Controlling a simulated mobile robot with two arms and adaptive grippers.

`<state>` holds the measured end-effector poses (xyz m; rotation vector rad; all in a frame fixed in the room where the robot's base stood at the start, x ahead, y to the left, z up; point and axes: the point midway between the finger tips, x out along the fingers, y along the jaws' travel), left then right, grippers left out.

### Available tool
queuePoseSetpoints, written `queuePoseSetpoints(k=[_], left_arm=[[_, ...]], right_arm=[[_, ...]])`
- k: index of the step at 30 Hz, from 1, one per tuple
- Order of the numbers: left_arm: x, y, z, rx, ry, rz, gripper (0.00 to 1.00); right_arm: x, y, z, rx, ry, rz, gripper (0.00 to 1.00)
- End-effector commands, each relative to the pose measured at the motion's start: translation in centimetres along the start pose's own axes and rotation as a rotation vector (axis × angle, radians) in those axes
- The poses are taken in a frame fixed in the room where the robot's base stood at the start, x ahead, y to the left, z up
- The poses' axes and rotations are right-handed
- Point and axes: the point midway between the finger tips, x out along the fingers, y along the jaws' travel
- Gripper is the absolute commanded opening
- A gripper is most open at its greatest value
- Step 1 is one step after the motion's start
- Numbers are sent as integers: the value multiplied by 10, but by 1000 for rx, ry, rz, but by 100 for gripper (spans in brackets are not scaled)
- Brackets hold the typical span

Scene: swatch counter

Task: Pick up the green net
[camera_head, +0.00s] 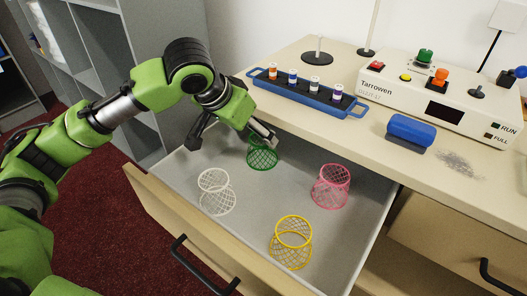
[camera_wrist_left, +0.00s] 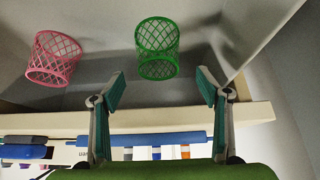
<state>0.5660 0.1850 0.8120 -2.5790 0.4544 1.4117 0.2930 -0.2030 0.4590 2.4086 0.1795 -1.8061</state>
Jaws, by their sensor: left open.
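The green net (camera_head: 263,155) is a small open mesh basket standing in the open drawer, near its back edge by the counter. In the wrist view the green net (camera_wrist_left: 157,48) lies ahead of the fingers, roughly centred between them and apart from both. My left gripper (camera_head: 232,138) is open and empty, its fingers spread above and around the back of the drawer; it also shows in the wrist view (camera_wrist_left: 163,92). In the head view the gripper covers the top of the green net. My right gripper is in neither view.
The drawer (camera_head: 250,225) also holds a white net (camera_head: 216,192), a pink net (camera_head: 331,187) and a yellow net (camera_head: 291,242), with bare floor between them. On the counter stand a blue rack (camera_head: 310,92) with small bottles, a blue brush (camera_head: 411,131) and a white control box (camera_head: 438,95).

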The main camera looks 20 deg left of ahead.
Motion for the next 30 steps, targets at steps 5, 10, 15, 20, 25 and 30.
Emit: queuePoseSetpoints(k=[5, 10, 15, 20, 25, 30], left_arm=[[12, 0, 0, 0, 0, -1, 69], [24, 2, 0, 1, 0, 0, 69], [42, 3, -2, 1, 0, -1, 69], [60, 3, -2, 1, 0, -1, 69], [64, 3, -3, 1, 1, -2, 69], [63, 3, -3, 1, 1, -1, 59]], right_arm=[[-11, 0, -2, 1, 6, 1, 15], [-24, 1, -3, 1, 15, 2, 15], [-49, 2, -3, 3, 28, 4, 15], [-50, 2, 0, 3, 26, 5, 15], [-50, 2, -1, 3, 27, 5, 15], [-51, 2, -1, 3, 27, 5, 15]])
